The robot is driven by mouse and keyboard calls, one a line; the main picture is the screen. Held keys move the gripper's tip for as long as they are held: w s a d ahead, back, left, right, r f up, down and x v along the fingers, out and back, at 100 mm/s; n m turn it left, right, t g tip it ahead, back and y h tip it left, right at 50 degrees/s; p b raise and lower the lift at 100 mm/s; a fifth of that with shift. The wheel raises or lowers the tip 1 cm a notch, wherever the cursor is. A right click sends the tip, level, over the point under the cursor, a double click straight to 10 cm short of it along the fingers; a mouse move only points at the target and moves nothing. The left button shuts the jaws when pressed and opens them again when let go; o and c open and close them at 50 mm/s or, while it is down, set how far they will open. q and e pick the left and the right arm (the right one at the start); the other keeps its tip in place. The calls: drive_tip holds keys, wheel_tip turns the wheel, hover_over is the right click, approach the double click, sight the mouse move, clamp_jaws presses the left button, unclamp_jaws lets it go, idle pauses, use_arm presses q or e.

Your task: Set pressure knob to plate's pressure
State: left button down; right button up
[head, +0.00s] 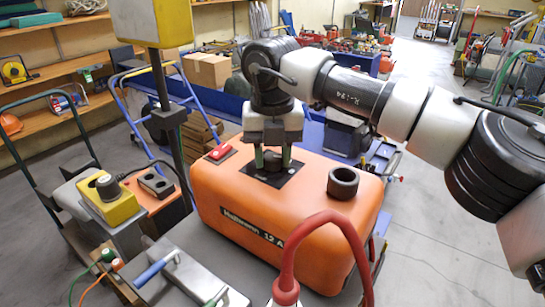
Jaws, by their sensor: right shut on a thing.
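I cannot make out a pressure value on the machine. My left gripper is not in view.
A red switch (219,153) and a black ring-shaped fitting (343,182) flank the gripper on the machine's top. A red hose (322,218) arches in front. A yellow box with a dark knob (108,198) stands at left. Open floor (440,230) lies at right.

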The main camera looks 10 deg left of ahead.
sight(273, 156)
drive_tip(key=shift+r+m, duration=0.1)
drive_tip(key=shift+m, duration=0.6)
drive_tip(key=o, duration=0.9)
wheel_tip(273, 156, up, 11)
drive_tip(key=shift+f, duration=0.15)
